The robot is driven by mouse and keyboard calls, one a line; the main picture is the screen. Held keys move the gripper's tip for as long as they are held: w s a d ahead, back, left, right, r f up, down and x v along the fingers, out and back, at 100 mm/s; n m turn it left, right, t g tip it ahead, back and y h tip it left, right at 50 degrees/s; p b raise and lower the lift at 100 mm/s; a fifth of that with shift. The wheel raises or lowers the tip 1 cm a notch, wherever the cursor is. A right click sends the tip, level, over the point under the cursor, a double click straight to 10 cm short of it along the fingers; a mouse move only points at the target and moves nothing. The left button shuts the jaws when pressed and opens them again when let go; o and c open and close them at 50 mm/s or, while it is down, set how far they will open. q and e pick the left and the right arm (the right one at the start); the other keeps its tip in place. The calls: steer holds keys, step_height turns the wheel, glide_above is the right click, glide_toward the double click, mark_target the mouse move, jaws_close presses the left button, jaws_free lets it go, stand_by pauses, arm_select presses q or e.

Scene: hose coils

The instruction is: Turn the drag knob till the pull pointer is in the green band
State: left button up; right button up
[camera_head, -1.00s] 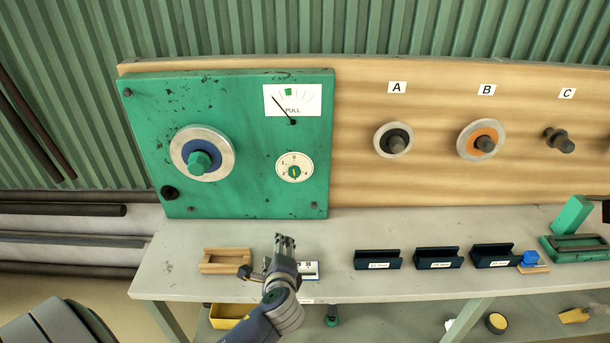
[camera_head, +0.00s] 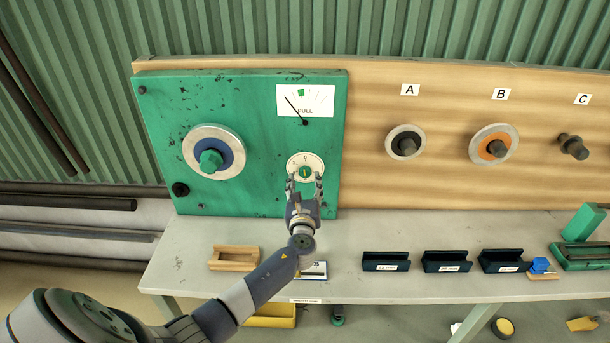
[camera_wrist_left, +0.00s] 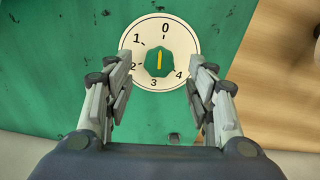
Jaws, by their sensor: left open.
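The drag knob (camera_head: 305,171) is a small green knob with a yellow mark on a cream dial numbered 0 to 4. In the left wrist view the knob (camera_wrist_left: 159,62) has its mark upright, close to the 0. My left gripper (camera_head: 304,181) is open in front of the dial. In the wrist view its fingers (camera_wrist_left: 160,68) stand on either side of the knob, apart from it. The pull gauge (camera_head: 318,101) is white, above the dial. Its black pointer (camera_head: 295,109) leans left, with its tip left of the green band (camera_head: 301,92). My right gripper is not in view.
The green panel (camera_head: 255,120) also carries a large reel hub (camera_head: 213,152) at left. A wooden board at right holds spindles marked A, B and C. The bench (camera_head: 375,230) below holds a wooden tray (camera_head: 234,258) and dark labelled holders (camera_head: 386,261).

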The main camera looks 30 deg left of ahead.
mark_target(305, 174)
arm_select(q)
steer(key=shift+x, duration=2)
steer(key=c, duration=1.1)
